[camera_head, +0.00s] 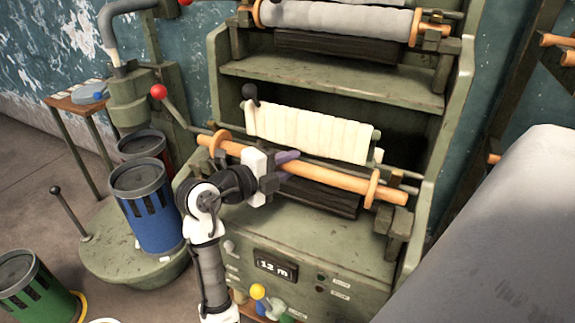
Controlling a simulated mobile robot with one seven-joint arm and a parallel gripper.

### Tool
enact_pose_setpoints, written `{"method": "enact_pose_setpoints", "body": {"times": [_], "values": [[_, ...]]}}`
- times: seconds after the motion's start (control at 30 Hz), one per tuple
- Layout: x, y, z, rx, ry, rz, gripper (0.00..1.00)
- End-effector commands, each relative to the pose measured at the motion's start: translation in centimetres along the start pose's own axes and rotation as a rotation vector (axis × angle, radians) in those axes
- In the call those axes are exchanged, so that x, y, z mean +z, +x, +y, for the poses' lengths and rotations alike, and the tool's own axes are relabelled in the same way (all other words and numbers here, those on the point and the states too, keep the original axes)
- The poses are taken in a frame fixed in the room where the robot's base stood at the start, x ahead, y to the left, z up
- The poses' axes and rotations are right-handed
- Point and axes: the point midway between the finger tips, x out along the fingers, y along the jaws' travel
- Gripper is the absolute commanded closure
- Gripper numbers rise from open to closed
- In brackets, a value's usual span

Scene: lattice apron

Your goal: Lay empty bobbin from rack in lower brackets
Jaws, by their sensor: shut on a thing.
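The empty bobbin (335,178), a bare orange wooden rod with a round flange near each end, lies slantwise across the front of the green machine. My gripper (279,170) is shut on it left of its middle. The bobbin's right end is by the right lower bracket (399,223), a green block; whether it rests there or hovers, I cannot tell. The left lower bracket is not clearly visible behind the bobbin and my arm. The rack (540,90) stands at the right edge, with orange bobbin ends showing.
A cream fibre roll (310,132) sits just behind the bobbin. A grey wound bobbin (335,17) lies in the upper brackets. A red-knobbed lever (158,91) and a blue can (147,205) stand left. A large grey surface (490,240) fills the lower right.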

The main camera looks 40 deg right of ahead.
Motion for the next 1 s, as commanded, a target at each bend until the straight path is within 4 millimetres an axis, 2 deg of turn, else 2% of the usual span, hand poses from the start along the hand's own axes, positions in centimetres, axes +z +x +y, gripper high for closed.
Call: {"method": "enact_pose_setpoints", "body": {"times": [0.27, 1.0], "values": [[0.0, 0.0, 0.0, -0.002, 0.001, 0.000, 1.00], [0.1, 0.4, 2.0, -0.002, 0.001, 0.000, 1.00]]}}
